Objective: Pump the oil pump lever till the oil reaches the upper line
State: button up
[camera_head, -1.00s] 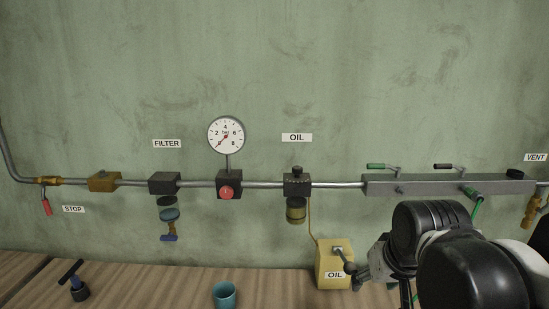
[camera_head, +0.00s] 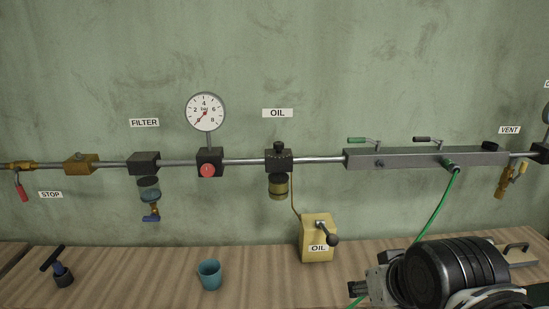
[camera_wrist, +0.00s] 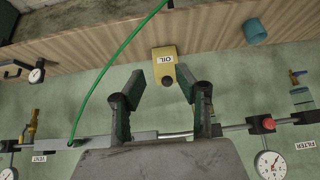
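The oil pump is a yellow box (camera_head: 317,246) labelled OIL on the bench against the wall. Its dark lever (camera_head: 328,235) points down and to the right. The oil bowl (camera_head: 279,187) hangs under the OIL block (camera_head: 279,160) on the pipe; its contents look yellowish, but the level and lines are too small to read. My gripper (camera_head: 358,290) is in front of the pump, below and right of it, apart from the lever. In the upside-down wrist view, my gripper (camera_wrist: 161,78) has its fingers spread and empty, with the yellow box (camera_wrist: 163,62) beyond them.
A teal cup (camera_head: 209,275) and a dark T-handled tool (camera_head: 61,268) stand on the bench (camera_head: 140,275) to the left. A green hose (camera_head: 438,207) hangs from the grey manifold (camera_head: 400,157) at the right. The bench between cup and pump is clear.

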jog(key=shift+w+r, duration=0.15)
jog(key=shift+r, duration=0.05)
jog(key=c, duration=0.5)
jog(key=w+r+p, duration=0.1)
jog(key=w+r+m+g+p, duration=0.1)
jog(key=w, duration=0.1)
jog(key=w+r+m+g+p, duration=0.1)
jog(key=w+r, duration=0.1)
jog(key=shift+w, duration=0.2)
grip_shut()
jog(key=w+m+g+p, duration=0.1)
jog(key=w+g+p, duration=0.1)
jog(key=w, duration=0.3)
jog(key=w+f+m+g+p, duration=0.1)
jog(key=w+m+p, duration=0.1)
jog(key=w+p, duration=0.2)
jog(key=w+d+f+m+g+p, duration=0.1)
jog(key=w+m+g+p, duration=0.1)
jog(key=w, duration=0.6)
jog(key=shift+f+g+y+p, duration=0.25)
jog(key=shift+g+y+p, duration=0.05)
jog(key=shift+p, duration=0.2)
jog(key=shift+w+f+m+g, duration=0.3)
jog(key=shift+w+f+m, duration=0.25)
jog(key=shift+f, duration=0.1)
